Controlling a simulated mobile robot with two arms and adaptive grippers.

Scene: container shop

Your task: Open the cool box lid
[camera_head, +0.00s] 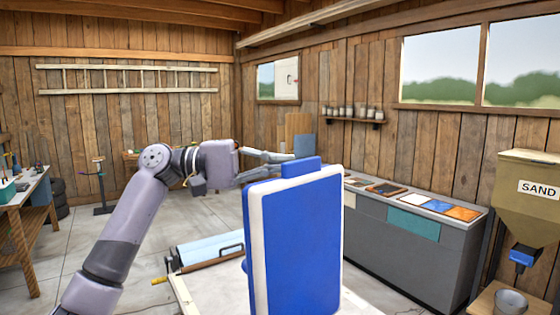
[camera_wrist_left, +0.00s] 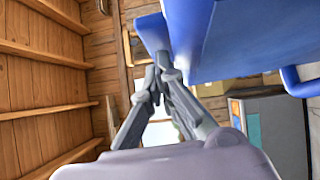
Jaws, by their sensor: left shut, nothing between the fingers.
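The cool box lid (camera_head: 295,245), a blue panel with a white layer along its left edge, stands upright in the front middle of the head view. A blue tab (camera_head: 301,167) sticks up from its top edge. My left gripper (camera_head: 287,163) reaches in from the left at the height of this tab, its tips close to it. In the left wrist view, the fingers (camera_wrist_left: 160,70) come together with nothing between them, just beside the blue tab (camera_wrist_left: 152,32) and the lid (camera_wrist_left: 245,35). The cool box body is not clearly visible. My right gripper is out of view.
A grey counter (camera_head: 420,262) with colour samples stands to the right, beside a sand hopper (camera_head: 530,205). A workbench (camera_head: 30,205) is far left.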

